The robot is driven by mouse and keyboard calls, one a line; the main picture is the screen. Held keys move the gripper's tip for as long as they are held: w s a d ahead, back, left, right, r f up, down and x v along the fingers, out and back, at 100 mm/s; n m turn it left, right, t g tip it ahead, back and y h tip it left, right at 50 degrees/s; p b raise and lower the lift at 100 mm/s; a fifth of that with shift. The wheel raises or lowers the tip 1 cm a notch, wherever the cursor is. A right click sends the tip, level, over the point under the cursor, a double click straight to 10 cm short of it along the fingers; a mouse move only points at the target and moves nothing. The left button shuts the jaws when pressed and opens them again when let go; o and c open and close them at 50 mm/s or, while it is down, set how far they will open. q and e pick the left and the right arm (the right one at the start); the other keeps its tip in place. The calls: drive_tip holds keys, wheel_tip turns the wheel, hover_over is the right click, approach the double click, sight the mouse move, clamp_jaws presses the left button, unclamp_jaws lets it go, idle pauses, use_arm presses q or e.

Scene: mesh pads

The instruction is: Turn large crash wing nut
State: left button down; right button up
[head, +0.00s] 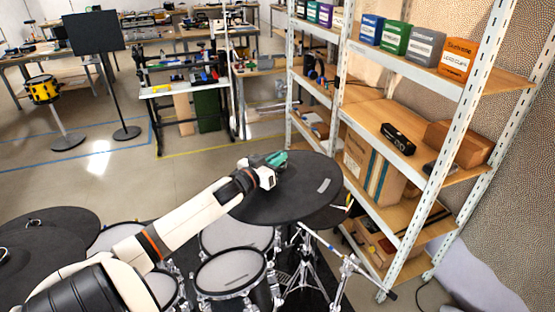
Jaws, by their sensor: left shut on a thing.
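The large black crash pad (287,197) sits on a stand at the centre right of the head view. My left arm reaches in from the lower left, and my left gripper (274,163) is at the far part of this pad, over its upper side. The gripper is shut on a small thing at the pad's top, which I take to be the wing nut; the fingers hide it. A teal-green part shows at the gripper's tip. My right gripper is not in view.
Several drum pads, one of them a white mesh pad (230,270), lie below my arm. A dark cymbal pad (45,245) is at the lower left. A metal shelf (465,90) with boxes stands close on the right. Open floor (200,165) lies beyond the drums.

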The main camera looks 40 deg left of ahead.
use_arm(q)
drive_tip(key=shift+a+f+m+h+b, duration=0.15)
drive_tip(key=shift+m+h+b, duration=0.35)
drive_tip(key=shift+m+h, duration=0.45)
drive_tip(key=m+g+h+b, duration=0.3)
drive_tip(key=h+b, duration=0.1)
drive_tip(key=h, duration=0.1)
drive_tip(key=m+g+h+b, duration=0.3)
drive_tip(key=m+h+b, duration=0.1)
drive_tip(key=h+b, duration=0.1)
drive_tip(key=m+g+h+b, duration=0.2)
drive_tip(key=m+h+b, duration=0.2)
drive_tip(key=h, duration=0.1)
drive_tip(key=shift+w+m+g+b, duration=0.1)
drive_tip(key=shift+m+g+b, duration=0.15)
drive_tip(key=shift+g+b, duration=0.15)
drive_tip(key=shift+m+g+h+b, duration=0.85)
drive_tip(key=shift+m+g+b, duration=0.15)
drive_tip(key=shift+g+b, duration=0.25)
drive_tip(key=shift+g, duration=0.25)
drive_tip(key=shift+r, duration=0.2)
drive_tip(key=c, duration=1.5)
unclamp_jaws()
drive_tip(key=shift+c, duration=0.2)
wheel_tip(320, 180, up, 10)
drive_tip(key=shift+r+b, duration=0.1)
drive_tip(key=shift+b, duration=0.55)
